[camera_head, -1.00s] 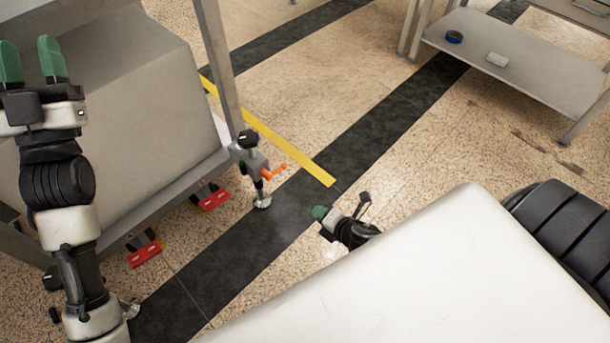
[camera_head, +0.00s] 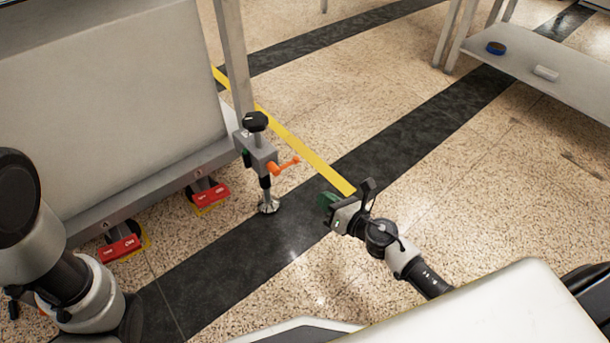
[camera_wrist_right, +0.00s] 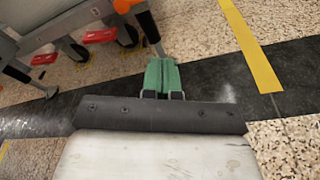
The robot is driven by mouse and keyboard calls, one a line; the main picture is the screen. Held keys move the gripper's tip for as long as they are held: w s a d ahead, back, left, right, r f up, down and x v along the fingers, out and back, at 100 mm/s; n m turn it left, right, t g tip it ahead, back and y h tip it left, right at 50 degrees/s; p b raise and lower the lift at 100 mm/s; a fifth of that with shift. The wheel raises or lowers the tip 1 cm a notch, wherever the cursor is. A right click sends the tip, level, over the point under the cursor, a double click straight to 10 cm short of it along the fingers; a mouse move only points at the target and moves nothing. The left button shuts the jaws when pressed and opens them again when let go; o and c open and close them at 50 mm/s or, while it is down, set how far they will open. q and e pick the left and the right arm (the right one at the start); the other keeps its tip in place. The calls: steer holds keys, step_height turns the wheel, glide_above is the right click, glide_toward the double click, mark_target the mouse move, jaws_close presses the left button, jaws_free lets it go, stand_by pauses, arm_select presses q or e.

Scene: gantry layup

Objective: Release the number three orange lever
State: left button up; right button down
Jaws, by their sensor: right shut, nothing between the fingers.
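An orange lever (camera_head: 284,165) sticks out to the right from a grey clamp-like foot unit (camera_head: 258,155) with a black knob on top, at the corner of a grey cart. My right gripper (camera_head: 327,201) has green fingers and is to the right of and below the lever, apart from it. In the right wrist view its green fingers (camera_wrist_right: 161,76) are together and empty. The orange lever (camera_wrist_right: 124,5) shows only partly at the top edge there. A number on the lever is not readable. My left arm is at the left edge; its gripper is out of view.
Red caster pedals (camera_head: 210,195) and (camera_head: 121,248) sit under the cart frame (camera_head: 160,190). A shelf table (camera_head: 560,75) with a blue tape roll (camera_head: 496,48) stands at the upper right. A yellow strip (camera_head: 300,150) runs along the floor. Floor around the lever's right side is clear.

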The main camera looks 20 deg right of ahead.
mark_target(287, 165)
steer(key=w+a+r, duration=0.1)
steer(key=w+a, duration=0.1)
steer(key=w, duration=0.7)
steer(key=shift+a, duration=0.4)
